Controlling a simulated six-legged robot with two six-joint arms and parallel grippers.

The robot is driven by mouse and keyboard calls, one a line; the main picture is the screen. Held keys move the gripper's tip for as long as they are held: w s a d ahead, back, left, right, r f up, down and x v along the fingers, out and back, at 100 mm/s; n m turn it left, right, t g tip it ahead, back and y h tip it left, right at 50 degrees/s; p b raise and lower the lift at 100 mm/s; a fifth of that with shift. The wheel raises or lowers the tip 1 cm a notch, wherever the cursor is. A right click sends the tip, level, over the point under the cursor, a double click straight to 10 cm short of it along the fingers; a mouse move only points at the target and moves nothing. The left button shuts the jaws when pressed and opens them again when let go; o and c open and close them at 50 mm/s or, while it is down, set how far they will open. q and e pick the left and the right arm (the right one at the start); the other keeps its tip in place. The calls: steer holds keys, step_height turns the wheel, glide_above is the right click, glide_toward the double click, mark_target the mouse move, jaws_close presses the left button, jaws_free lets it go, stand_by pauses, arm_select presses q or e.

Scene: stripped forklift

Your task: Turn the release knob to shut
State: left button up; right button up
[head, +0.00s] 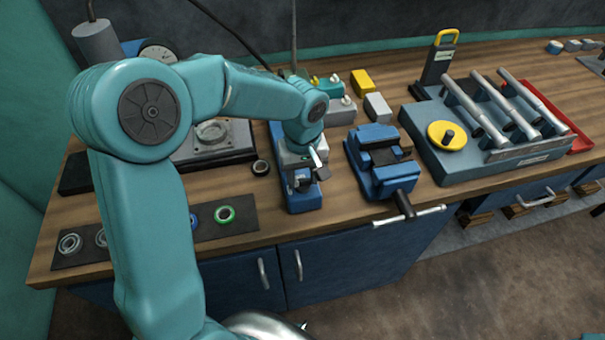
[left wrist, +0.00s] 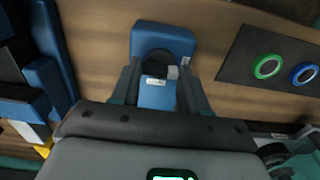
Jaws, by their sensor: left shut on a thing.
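A narrow blue device (head: 304,203) stands on the wooden bench near its front edge. In the left wrist view its blue body (left wrist: 166,33) shows beyond my fingertips. My left gripper (head: 308,172) reaches down over it from above. In the left wrist view the left gripper (left wrist: 159,72) has one finger on each side of a dark round knob (left wrist: 157,62), and it is shut on this knob. The fingers and wrist hide part of the knob, and I cannot read which way it is turned. My right gripper is not in view.
A blue vise (head: 380,165) with a protruding handle bar stands close to the right. A grey-blue fixture (head: 430,150) with a yellow wheel is farther right. A dark mat (head: 180,236) with several rings lies to the left. Small blocks (head: 361,82) stand behind.

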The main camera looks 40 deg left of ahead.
mark_target(303, 181)
arm_select(q)
steer(key=shift+m, duration=0.3)
steer(key=m, duration=0.4)
steer(key=shift+b, duration=0.35)
steer(key=m, duration=0.4)
steer(key=shift+m, duration=0.3)
steer(key=m, duration=0.8)
steer(key=shift+m, duration=0.4)
steer(key=o, duration=1.1)
steer(key=shift+c, duration=0.2)
step_height(303, 181, up, 16)
steer(key=shift+r+p, duration=0.25)
steer(key=shift+p, duration=0.2)
